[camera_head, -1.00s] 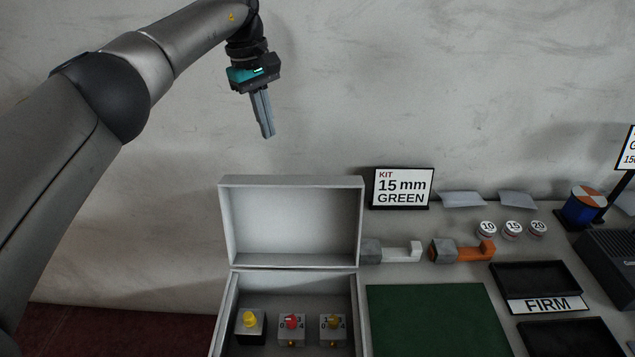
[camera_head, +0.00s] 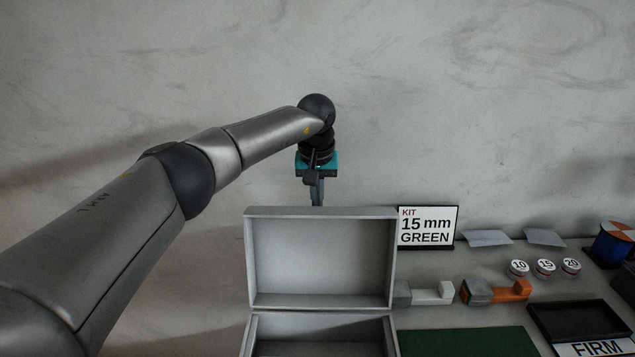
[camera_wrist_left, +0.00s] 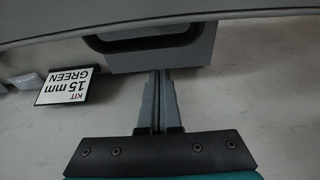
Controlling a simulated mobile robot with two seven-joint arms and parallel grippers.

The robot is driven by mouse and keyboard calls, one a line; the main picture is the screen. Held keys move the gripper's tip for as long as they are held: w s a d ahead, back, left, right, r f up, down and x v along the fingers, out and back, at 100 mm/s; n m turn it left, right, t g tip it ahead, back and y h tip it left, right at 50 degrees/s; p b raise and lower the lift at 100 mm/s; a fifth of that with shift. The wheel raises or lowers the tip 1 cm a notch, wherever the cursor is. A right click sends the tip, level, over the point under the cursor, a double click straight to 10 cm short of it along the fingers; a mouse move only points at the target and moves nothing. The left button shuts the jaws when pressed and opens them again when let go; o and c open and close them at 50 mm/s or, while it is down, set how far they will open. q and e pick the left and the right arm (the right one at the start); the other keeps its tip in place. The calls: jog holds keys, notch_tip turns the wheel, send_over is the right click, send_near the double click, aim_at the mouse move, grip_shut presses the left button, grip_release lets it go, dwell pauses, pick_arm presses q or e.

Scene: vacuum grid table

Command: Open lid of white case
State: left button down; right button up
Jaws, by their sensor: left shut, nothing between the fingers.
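The white case (camera_head: 248,337) is at the bottom centre of the head view, with its lower part cut off by the frame. Its lid (camera_head: 320,260) stands open and upright at the back, inner side facing me. My left gripper (camera_head: 317,200) is shut and empty, pointing down just behind the lid's top edge; that edge may hide its tips. In the left wrist view the closed fingers (camera_wrist_left: 158,78) reach a grey part with a dark recess (camera_wrist_left: 145,40), seemingly on the lid; I cannot tell whether they touch. My right gripper is not in view.
Right of the lid stands a sign (camera_head: 427,227) reading "KIT 15 mm GREEN". Further right are grey-white and grey-orange blocks (camera_head: 495,291), numbered discs (camera_head: 545,268), a black tray (camera_head: 578,321) and a "FIRM" label. A green mat (camera_head: 465,343) lies in front. The wall behind is bare.

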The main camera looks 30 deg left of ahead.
pick_arm(q)
jog(key=shift+s+d+r+p, duration=0.15)
jog(key=shift+s+d, duration=0.1)
jog(key=shift+s, duration=0.3)
jog(key=shift+s+d+r+p, duration=0.1)
jog(key=shift+s+d+r, duration=0.1)
jog(key=shift+s, duration=0.3)
jog(key=shift+s+d+r+p, duration=0.15)
jog(key=shift+s+d, duration=0.1)
jog(key=shift+s, duration=0.3)
